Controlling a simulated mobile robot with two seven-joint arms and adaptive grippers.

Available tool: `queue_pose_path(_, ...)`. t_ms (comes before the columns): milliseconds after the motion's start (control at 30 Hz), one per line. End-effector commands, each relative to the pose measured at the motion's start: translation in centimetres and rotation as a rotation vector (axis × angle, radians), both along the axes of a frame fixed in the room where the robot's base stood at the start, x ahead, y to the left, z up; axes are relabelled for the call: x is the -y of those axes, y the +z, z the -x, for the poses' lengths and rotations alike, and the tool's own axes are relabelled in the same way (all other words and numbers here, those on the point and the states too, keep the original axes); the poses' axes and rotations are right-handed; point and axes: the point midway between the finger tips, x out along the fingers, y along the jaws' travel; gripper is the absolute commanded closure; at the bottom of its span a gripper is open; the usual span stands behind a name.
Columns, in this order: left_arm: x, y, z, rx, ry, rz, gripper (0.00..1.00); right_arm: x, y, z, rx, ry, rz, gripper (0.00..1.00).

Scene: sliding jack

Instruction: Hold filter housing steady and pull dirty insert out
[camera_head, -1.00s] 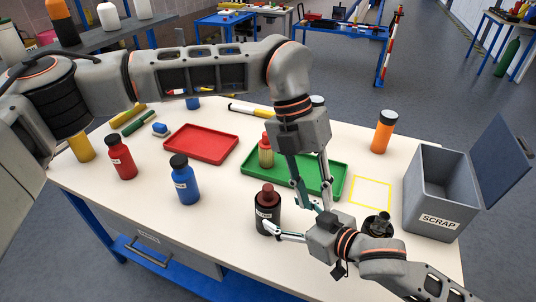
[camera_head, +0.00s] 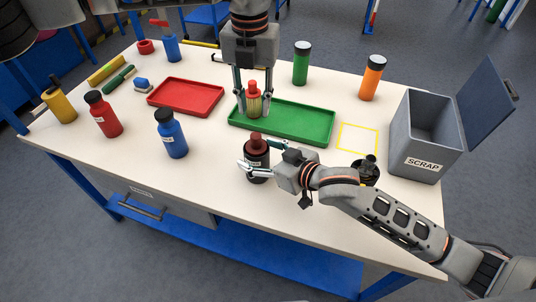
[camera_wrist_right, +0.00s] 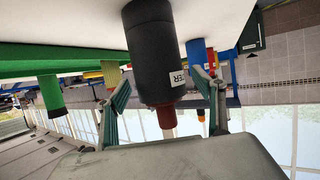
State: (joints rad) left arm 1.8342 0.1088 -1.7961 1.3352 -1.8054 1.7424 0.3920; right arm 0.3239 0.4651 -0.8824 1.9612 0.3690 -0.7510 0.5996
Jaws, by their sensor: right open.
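The black filter housing (camera_head: 257,164) stands upright on the table; the dark red top of the insert (camera_head: 257,140) sticks out of it. My right gripper (camera_head: 262,158) is open at the housing, its fingers on either side. In the right wrist view the housing (camera_wrist_right: 155,55) lies between the fingers, with gaps on both sides. Another insert, yellowish with a red top (camera_head: 253,100), stands upright in the green tray (camera_head: 305,125). My left gripper (camera_head: 253,108) points down over it, fingers on either side and apparently clear of it.
A black round part (camera_head: 368,172) lies behind my right forearm, near a yellow outlined square (camera_head: 357,137). A grey scrap bin (camera_head: 425,130) stands at right, lid open. A red tray (camera_head: 187,96) and several bottles, including a blue one (camera_head: 172,138), stand left. The front left table is clear.

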Motion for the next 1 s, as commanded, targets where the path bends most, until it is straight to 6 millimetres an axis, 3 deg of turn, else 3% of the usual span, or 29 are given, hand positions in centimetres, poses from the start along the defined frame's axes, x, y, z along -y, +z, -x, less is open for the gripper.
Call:
queue_pose_path(433,0.03,-0.01,0.03,0.000,-0.001,0.001,0.72,-0.85,-0.52,-0.87,0.000,0.001,0.000,0.31)
queue_pose_path(467,0.03,-0.01,0.03,0.000,-0.001,0.001,0.72,-0.85,-0.52,-0.87,0.000,0.001,0.000,0.34)
queue_pose_path(633,0.03,-0.01,0.03,0.000,-0.001,0.001,0.72,-0.84,-0.52,-0.86,0.000,0.001,0.000,0.78)
queue_pose_path(1000,0.03,-0.01,0.03,0.000,-0.001,0.001,0.72,-0.83,-0.54,-0.84,-0.001,0.001,0.000,0.78)
